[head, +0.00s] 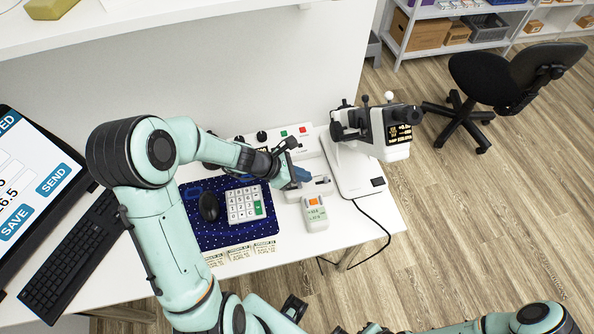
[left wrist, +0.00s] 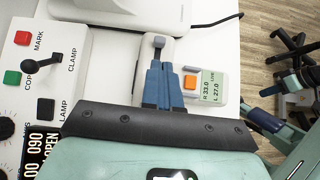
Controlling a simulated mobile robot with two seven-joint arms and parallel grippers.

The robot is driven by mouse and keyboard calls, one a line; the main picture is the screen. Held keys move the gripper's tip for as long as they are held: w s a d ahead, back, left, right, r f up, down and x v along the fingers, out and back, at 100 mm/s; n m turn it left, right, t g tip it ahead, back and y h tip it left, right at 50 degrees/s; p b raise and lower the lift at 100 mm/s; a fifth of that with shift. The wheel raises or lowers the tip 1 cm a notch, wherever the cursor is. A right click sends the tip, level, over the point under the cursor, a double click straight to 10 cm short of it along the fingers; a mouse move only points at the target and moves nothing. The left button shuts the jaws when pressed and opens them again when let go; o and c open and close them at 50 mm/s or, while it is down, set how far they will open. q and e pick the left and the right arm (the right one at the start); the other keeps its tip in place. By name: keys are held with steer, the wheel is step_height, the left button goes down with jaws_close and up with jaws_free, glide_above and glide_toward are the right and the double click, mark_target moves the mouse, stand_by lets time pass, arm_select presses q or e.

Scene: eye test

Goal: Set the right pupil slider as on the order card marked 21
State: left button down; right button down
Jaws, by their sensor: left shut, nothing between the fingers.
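The pupil meter (left wrist: 206,88) has an orange button and a display reading R 33.0 and L 27.0; it also shows in the head view (head: 316,217). Its pale slider base (left wrist: 150,52) lies beside it, with a small grey slider knob (left wrist: 159,42). My left gripper (left wrist: 160,66) is shut and empty, its blue fingertips right at or just short of that knob; I cannot tell if they touch. In the head view my left gripper (head: 302,174) is over the slider base. Order cards (head: 240,252) lie at the table's front edge, their print too small to read. My right gripper (left wrist: 263,92) is at the right, partly seen.
A blue mat (head: 215,235) holds a mouse (head: 208,207) and a keypad (head: 243,205). A white instrument (head: 355,165) stands on the right, its cable hanging over the edge. A control panel (left wrist: 40,75) with buttons and a lever lies behind. A monitor and keyboard (head: 72,255) are left.

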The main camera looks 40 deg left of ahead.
mark_target(324, 179)
arm_select(q)
steer(key=x, duration=0.4)
steer(key=shift+w+d+f+b, duration=0.15)
steer(key=shift+d+f+b, duration=0.1)
steer(key=shift+b, duration=0.15)
steer(key=shift+w, duration=0.15)
steer(key=shift+w+d, duration=0.4)
